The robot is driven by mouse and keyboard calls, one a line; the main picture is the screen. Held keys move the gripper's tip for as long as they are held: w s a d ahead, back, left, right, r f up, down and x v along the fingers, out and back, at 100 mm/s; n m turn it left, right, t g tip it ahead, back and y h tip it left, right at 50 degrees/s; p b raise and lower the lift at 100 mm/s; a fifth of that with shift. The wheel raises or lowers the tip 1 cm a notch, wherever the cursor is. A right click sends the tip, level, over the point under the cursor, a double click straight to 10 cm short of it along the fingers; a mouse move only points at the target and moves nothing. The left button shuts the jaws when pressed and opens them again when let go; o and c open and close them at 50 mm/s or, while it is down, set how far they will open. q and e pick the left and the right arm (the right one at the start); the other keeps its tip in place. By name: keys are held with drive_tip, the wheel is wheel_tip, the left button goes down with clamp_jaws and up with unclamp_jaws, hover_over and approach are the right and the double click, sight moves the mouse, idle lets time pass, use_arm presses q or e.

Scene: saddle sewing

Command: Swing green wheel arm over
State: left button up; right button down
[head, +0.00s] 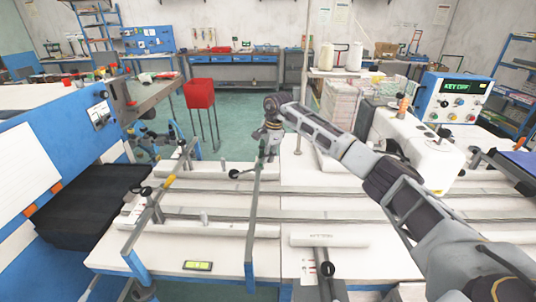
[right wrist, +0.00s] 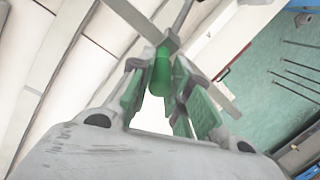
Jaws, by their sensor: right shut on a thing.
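My right gripper (head: 268,138) is at the far edge of the white machine table, at the far end of a long grey bar. In the right wrist view its two fingers are closed around a green cylindrical end (right wrist: 161,72), which I take as part of the green wheel arm. Grey metal bars run just beyond it. In the head view the gripper hides this green part. The grey bar (head: 252,215) runs from under the gripper toward the table's front edge. My left gripper is not in view.
A similar bar with a yellow part (head: 169,181) stands to the left. A white machine with a blue control box (head: 455,98) stands at the right. A red stool (head: 199,94) stands on the green floor behind. White rails (head: 330,240) and black knobs lie across the table.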

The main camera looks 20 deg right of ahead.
sight(259, 165)
drive_tip(key=shift+w+a+r+g+h+p, duration=0.25)
drive_tip(key=shift+a+r+g+h+p, duration=0.15)
drive_tip(key=shift+a+h+p, duration=0.4)
drive_tip(key=shift+w+h+p, duration=0.1)
drive_tip(key=shift+h+p, duration=0.2)
drive_tip(key=shift+w+a+f+g+h+p, duration=0.1)
drive_tip(key=shift+a+g+h+p, duration=0.2)
drive_tip(key=shift+h, duration=0.2)
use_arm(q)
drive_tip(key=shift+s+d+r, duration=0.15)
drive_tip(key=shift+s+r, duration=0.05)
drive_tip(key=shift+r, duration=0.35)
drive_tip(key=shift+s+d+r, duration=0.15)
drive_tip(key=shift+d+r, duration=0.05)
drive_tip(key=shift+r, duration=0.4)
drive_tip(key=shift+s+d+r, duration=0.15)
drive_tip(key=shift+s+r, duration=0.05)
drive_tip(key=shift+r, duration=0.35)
use_arm(e)
drive_tip(key=shift+w+a+g+h, duration=0.2)
drive_tip(key=shift+a+g+h, duration=0.15)
drive_tip(key=shift+h, duration=0.25)
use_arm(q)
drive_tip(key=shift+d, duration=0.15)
use_arm(e)
drive_tip(key=c, duration=1.3)
unclamp_jaws()
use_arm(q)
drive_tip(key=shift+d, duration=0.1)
